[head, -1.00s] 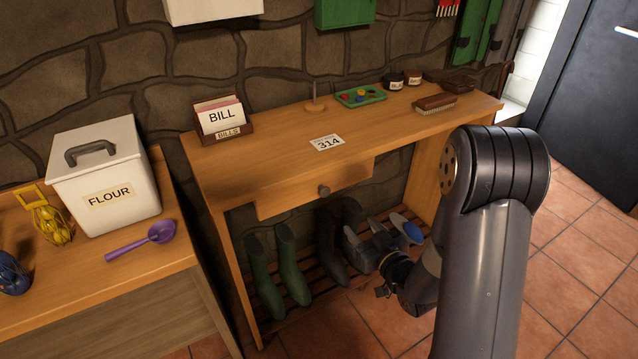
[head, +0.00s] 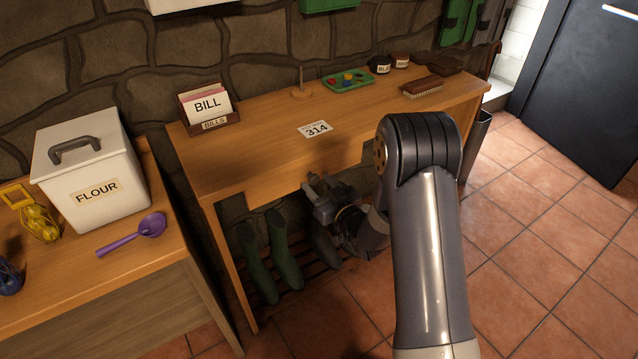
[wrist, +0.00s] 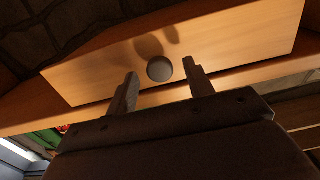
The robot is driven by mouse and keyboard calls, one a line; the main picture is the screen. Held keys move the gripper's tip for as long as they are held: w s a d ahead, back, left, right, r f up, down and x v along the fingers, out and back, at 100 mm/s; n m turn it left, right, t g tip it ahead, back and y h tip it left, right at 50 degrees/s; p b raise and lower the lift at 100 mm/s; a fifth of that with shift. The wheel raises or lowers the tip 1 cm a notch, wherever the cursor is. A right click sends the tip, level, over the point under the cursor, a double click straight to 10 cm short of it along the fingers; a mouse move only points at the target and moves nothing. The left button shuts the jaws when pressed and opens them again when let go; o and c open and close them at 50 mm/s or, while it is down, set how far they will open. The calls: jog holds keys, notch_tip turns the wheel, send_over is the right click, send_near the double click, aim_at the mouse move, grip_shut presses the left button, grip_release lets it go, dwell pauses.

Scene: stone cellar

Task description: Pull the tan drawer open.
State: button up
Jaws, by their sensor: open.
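The tan drawer (wrist: 225,48) is in the wooden table; its plain front crosses the wrist view at a tilt and looks shut. Its round dark knob (wrist: 159,69) sits near the middle of that front. My gripper (wrist: 160,72) is open, with one finger on each side of the knob and a gap on both sides. I cannot tell how far the fingertips reach past the knob. In the head view my gripper (head: 320,188) is under the table's front edge and hides the knob and part of the drawer front.
The table top (head: 250,150) carries a BILL card box (head: 207,108), a 314 card (head: 316,129), a green tray (head: 348,80) and a brush (head: 422,87). Green boots (head: 285,250) stand below. A counter with a FLOUR bin (head: 92,180) and purple scoop (head: 140,232) is left. Floor at right is clear.

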jog(key=shift+w+a, duration=0.15)
jog(key=shift+w, duration=0.05)
jog(key=shift+c, duration=0.5)
grip_shut()
